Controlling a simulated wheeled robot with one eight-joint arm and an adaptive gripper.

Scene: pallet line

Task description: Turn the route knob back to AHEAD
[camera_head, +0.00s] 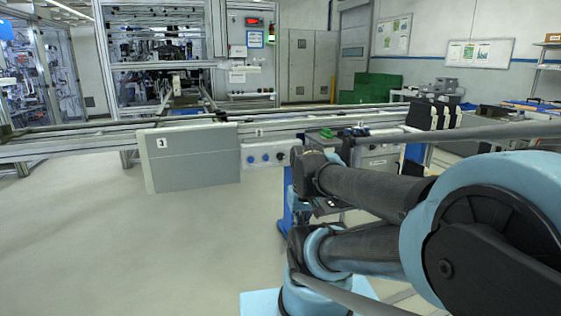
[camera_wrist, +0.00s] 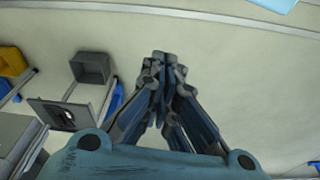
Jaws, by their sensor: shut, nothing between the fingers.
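A pale control panel (camera_head: 264,156) is fixed on the front of the conveyor rail in the head view. It has two round blue controls and a dark round one at its right. Which of these is the route knob, and where it points, is too small to tell; no AHEAD label can be read. My gripper (camera_wrist: 164,64) shows in the wrist view with its fingers together and nothing between them, above bare floor. The panel does not show in the wrist view. I cannot make out the gripper in the head view, where my arm fills the right side.
A grey plate marked 3 (camera_head: 190,157) hangs left of the panel. The conveyor rail (camera_head: 70,148) runs across the view. In the wrist view, a grey bin (camera_wrist: 91,68) and a yellow bin (camera_wrist: 12,62) stand at the left. Floor at left front is clear.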

